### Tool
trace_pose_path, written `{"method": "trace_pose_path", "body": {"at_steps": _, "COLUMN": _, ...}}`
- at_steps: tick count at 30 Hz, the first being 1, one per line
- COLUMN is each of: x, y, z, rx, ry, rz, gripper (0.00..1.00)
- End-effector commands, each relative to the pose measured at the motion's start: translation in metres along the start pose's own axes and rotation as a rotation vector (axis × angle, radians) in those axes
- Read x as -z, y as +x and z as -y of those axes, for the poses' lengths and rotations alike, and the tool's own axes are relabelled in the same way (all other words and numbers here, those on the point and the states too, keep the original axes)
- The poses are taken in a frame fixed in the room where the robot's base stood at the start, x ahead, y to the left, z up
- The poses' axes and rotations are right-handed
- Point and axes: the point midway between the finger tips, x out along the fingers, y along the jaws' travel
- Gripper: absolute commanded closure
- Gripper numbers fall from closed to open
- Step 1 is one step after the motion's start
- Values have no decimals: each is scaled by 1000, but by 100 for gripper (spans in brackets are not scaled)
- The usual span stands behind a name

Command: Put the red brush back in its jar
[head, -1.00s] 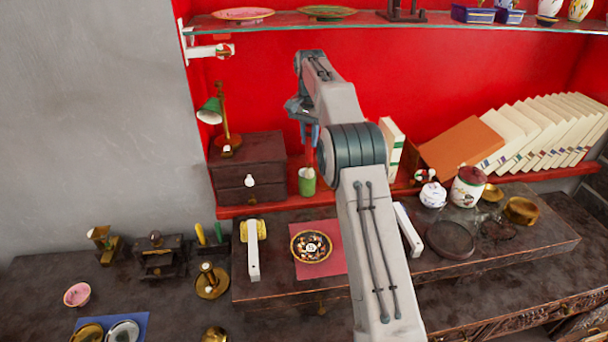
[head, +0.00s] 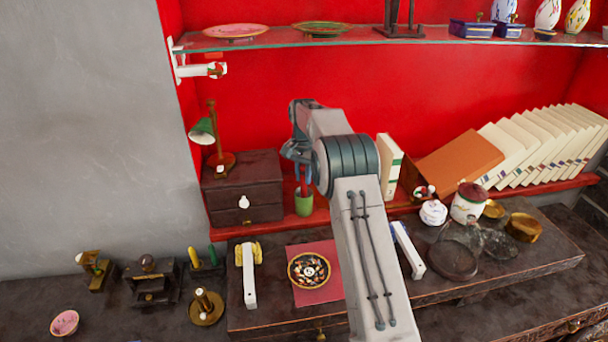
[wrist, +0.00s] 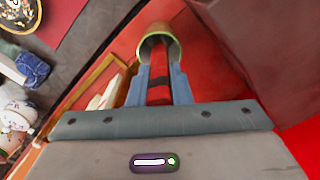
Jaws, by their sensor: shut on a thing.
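The red brush (wrist: 159,88) is upright between the two blue-grey fingers of my gripper (wrist: 158,72), which is shut on it. It has dark bands in the wrist view. The green jar (head: 304,204) stands on the red shelf right of the dark drawer box. My gripper (head: 303,172) is just above the jar in the head view. In the wrist view the brush's far end lines up with the open mouth of the jar (wrist: 160,34) and seems to reach into it. The depth of the brush tip is hidden.
A dark drawer box (head: 242,190) stands close left of the jar. An upright white book (head: 389,166) is to the right, behind my arm. A patterned bowl (head: 309,270) on a red mat is in front. A glass shelf (head: 350,37) runs above.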

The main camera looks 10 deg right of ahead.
Motion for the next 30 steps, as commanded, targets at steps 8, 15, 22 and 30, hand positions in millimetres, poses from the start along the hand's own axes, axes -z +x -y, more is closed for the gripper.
{"method": "trace_pose_path", "body": {"at_steps": 8, "x": 0, "y": 2, "z": 0, "rx": 0, "ry": -1, "rz": -1, "gripper": 100}}
{"method": "trace_pose_path", "body": {"at_steps": 15, "x": 0, "y": 5, "z": 1, "rx": 0, "ry": -1, "rz": -1, "gripper": 60}}
{"method": "trace_pose_path", "body": {"at_steps": 22, "x": 0, "y": 5, "z": 1, "rx": 0, "ry": -1, "rz": -1, "gripper": 60}}
{"method": "trace_pose_path", "body": {"at_steps": 30, "x": 0, "y": -24, "z": 1, "rx": 4, "ry": -1, "rz": -6, "gripper": 60}}
